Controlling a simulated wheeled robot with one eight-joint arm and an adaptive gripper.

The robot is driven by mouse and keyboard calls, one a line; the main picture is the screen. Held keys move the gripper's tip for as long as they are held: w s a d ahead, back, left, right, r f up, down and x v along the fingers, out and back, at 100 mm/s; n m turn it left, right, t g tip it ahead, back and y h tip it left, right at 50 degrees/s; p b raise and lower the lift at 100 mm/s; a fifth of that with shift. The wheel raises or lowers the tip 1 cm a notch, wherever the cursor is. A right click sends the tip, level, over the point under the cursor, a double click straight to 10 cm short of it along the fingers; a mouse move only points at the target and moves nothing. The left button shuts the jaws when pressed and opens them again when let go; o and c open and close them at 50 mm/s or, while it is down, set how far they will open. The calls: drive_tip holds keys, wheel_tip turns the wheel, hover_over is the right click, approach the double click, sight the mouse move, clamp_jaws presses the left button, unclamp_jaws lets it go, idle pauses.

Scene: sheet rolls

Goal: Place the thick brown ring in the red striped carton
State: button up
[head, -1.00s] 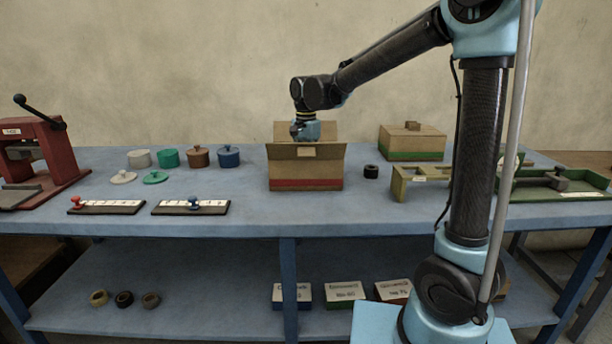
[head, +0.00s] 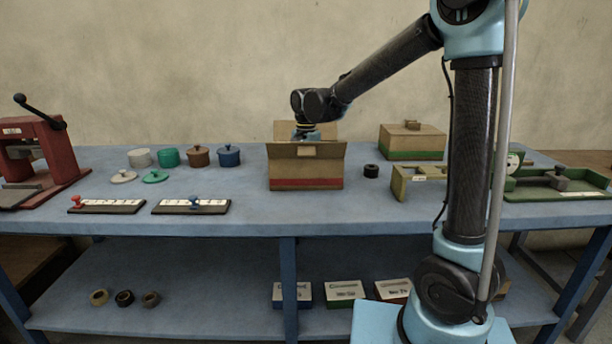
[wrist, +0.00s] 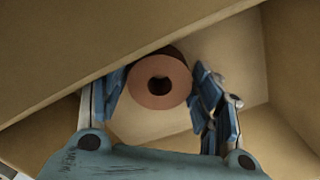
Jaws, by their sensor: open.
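The red striped carton (head: 306,184) stands open on the blue bench, its flaps folded out. My arm reaches over it and my gripper is lowered inside, its fingers hidden by the carton's front in the head view. In the wrist view my gripper (wrist: 162,92) is open, with blue finger pads apart on both sides of the thick brown ring (wrist: 152,100). The ring is between the fingers inside the carton, with a gap visible on the right side. Another darker edge shows behind the ring's top. Whether the ring rests on the carton floor I cannot tell.
A green striped carton (head: 412,143) stands closed at the back right. A black ring (head: 371,171) lies right of the red striped carton. The carton walls closely surround my gripper.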

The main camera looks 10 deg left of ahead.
drive_tip(key=shift+r, duration=0.1)
wheel_tip(320, 180, up, 12)
idle(0.5)
